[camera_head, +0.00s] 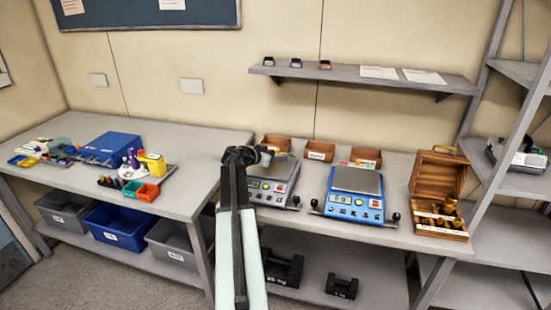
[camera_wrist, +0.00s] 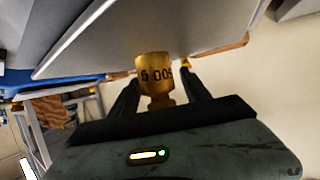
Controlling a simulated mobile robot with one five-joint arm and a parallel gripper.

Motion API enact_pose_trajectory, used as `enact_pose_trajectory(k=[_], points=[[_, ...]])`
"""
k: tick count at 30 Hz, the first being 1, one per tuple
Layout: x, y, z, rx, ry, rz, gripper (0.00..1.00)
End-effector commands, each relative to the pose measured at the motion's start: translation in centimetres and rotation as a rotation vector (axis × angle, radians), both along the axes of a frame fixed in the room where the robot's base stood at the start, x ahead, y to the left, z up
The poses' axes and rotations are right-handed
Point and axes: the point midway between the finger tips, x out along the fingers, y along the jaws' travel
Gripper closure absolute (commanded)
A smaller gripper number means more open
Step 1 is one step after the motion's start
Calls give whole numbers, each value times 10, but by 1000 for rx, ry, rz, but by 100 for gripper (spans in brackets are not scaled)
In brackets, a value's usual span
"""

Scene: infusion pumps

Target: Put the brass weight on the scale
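The blue scale (camera_head: 354,192) stands to the right with an empty pan.
An open wooden case (camera_head: 440,190) with several brass weights stands at the bench's right end. Small brown bins (camera_head: 320,150) line the wall behind the scales. A shelf (camera_head: 360,79) hangs above. Dark heavy weights (camera_head: 284,270) lie on the lower shelf. The left table holds trays and a blue box (camera_head: 112,146).

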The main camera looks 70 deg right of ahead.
Motion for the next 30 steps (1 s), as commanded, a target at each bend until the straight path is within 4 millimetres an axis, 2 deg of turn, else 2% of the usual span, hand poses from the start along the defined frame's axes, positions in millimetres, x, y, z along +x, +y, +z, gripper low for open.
enact_pose_trajectory(k=[5,8,15,21,30], points=[[0,0,6,0,0,0,45],[5,15,13,0,0,0,45],[27,67,37,0,0,1,45],[40,95,48,0,0,0,45],[43,101,49,0,0,-2,45]])
